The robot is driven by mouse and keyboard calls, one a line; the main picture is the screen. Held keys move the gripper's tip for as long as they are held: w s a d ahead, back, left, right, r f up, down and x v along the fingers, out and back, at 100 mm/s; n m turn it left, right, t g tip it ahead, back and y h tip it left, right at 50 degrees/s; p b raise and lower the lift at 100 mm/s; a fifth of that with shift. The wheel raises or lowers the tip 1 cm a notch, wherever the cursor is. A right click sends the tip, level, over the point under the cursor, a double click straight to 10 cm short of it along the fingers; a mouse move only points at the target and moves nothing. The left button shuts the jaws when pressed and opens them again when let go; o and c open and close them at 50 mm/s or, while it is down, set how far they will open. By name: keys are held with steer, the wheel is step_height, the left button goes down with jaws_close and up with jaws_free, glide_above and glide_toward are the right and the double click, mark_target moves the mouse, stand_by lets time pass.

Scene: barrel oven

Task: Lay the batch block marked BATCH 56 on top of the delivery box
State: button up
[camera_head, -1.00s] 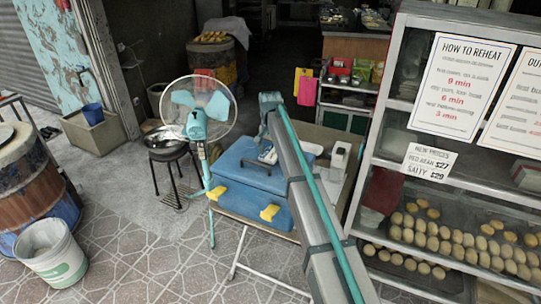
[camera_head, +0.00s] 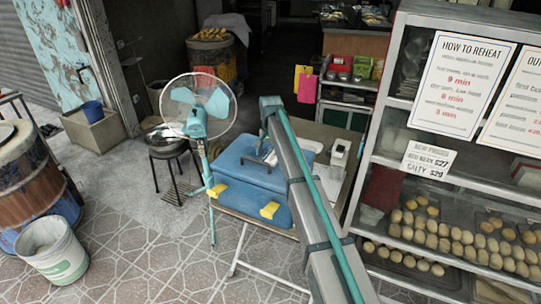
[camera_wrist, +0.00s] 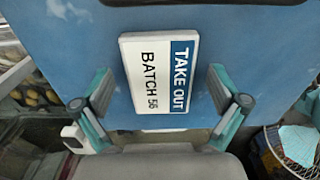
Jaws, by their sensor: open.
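The delivery box (camera_head: 240,192) is blue with yellow latches and stands on a low folding table in the head view. Its blue lid (camera_wrist: 60,45) fills much of the wrist view. The batch block (camera_wrist: 146,85) is a white plate reading TAKE OUT and BATCH 56, with a blue band. It appears to lie flat on the lid, face up; its contact underneath is hidden. My gripper (camera_wrist: 160,76) is open, with one finger on each side of the block and a gap to both. In the head view, my gripper is low over the lid, small and partly hidden by my arm.
A pale blue fan (camera_head: 203,108) stands left of the box. A small white device (camera_head: 341,148) sits on the table (camera_head: 330,178) to the right. The glass bun cabinet (camera_head: 392,115) bounds the right side. A white bucket (camera_head: 55,255) stands on the tiled floor at left.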

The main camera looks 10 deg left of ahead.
mark_target(271, 157)
steer(key=shift+r, duration=0.1)
step_height(271, 157, up, 12)
steer(key=b, duration=0.3)
stand_by(0.5)
